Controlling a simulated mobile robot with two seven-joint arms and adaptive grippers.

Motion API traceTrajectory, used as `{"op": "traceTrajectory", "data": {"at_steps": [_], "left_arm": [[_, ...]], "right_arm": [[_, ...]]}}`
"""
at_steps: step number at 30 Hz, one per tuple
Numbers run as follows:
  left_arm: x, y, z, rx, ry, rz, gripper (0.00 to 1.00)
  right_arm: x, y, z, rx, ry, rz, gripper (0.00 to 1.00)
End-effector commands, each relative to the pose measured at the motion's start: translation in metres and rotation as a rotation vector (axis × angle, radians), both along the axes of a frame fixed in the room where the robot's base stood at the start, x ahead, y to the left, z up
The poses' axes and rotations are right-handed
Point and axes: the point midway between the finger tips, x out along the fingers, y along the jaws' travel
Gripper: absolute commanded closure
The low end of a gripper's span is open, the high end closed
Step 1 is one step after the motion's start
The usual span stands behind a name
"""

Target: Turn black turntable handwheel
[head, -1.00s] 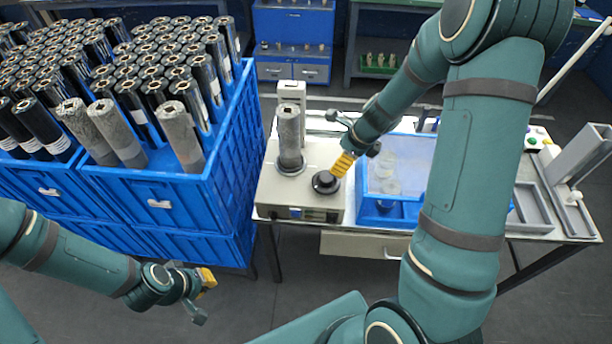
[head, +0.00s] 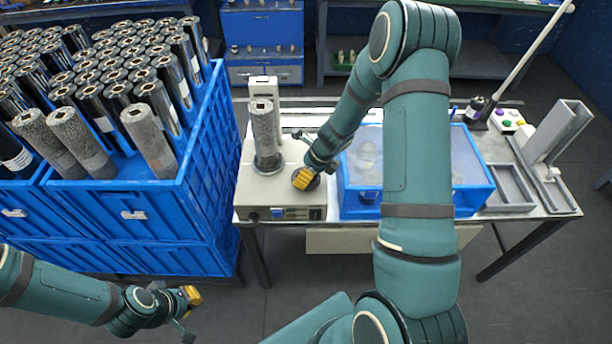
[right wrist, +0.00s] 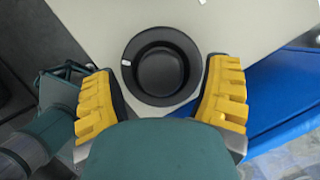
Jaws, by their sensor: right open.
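The black turntable handwheel (right wrist: 160,98) is a round dished knob with a small white mark on its rim, on top of the beige machine (head: 283,196). In the right wrist view it lies between the two yellow fingers of my right gripper (right wrist: 161,100), which are spread apart; I cannot tell whether they touch it. In the head view my right gripper (head: 304,179) is over the handwheel and hides most of it. A grey roll (head: 264,135) stands upright on the machine's turntable. My left gripper (head: 189,312) hangs at lower left, fingers apart and empty.
A blue crate (head: 208,150) full of black and grey rolls stands left of the machine. A blue-framed clear-topped box (head: 412,205) is close to the right of the handwheel. Grey trays (head: 507,187) and a button box (head: 508,121) are further right.

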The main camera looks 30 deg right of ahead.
Motion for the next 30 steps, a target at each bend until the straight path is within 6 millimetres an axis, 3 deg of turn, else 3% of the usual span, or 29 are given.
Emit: {"op": "traceTrajectory", "data": {"at_steps": [13,14,19,20,30], "left_arm": [[-0.001,-0.0001,-0.0022,-0.001,0.002,-0.002,1.0],[-0.001,-0.0001,-0.0022,-0.001,0.002,-0.002,1.0],[-0.001,-0.0001,-0.0022,-0.001,0.002,-0.002,1.0],[-0.001,-0.0002,-0.0023,-0.001,0.002,-0.002,1.0],[-0.0007,-0.0001,-0.0009,-0.001,0.001,-0.002,1.0]], "right_arm": [[0.0035,0.0021,-0.0091,0.0,0.0,0.001,0.24],[0.0035,0.002,-0.0092,0.0,0.0,0.001,0.3],[0.0033,0.002,-0.0093,0.0,0.0,0.001,0.9],[0.0032,0.002,-0.0095,-0.001,0.001,0.001,0.93],[0.002,0.0023,-0.0105,0.0,0.004,0.02,0.93]]}}
